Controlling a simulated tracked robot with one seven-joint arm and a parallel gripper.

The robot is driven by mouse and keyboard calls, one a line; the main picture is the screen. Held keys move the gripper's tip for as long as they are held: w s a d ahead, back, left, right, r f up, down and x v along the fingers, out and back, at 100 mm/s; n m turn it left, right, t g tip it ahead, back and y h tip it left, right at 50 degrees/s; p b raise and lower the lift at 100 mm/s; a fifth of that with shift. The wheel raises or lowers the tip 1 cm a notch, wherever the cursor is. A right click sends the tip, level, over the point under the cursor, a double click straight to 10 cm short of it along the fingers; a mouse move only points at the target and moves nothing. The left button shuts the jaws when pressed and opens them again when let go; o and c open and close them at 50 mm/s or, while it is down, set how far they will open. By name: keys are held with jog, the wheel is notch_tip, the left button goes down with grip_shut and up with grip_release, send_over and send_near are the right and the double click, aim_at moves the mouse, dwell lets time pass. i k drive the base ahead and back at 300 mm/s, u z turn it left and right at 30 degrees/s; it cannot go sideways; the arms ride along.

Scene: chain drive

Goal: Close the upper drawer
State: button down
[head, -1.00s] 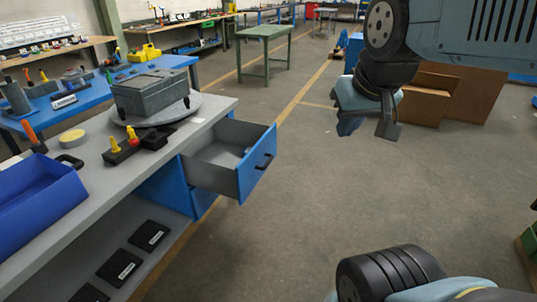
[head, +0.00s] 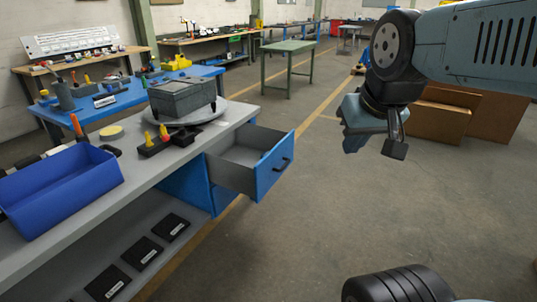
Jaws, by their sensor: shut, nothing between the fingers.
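The upper drawer (head: 270,168) is pulled out from the right end of the workbench. My gripper (head: 372,145) is in the air to the right of the upper drawer, pointing down and touching nothing. Its fingers are shut and empty, partly hidden by the wrist.
The workbench top (head: 140,175) holds a blue bin (head: 60,190), a grey box (head: 182,98) on a round plate, and a black holder with yellow-topped pieces (head: 158,142). A green table (head: 289,62) and brown boxes (head: 440,120) stand farther back. The floor right of the drawer is clear.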

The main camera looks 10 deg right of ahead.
aim_at(249, 155)
jog(key=u, duration=0.05)
jog(key=i, duration=0.9)
jog(key=z, duration=0.1)
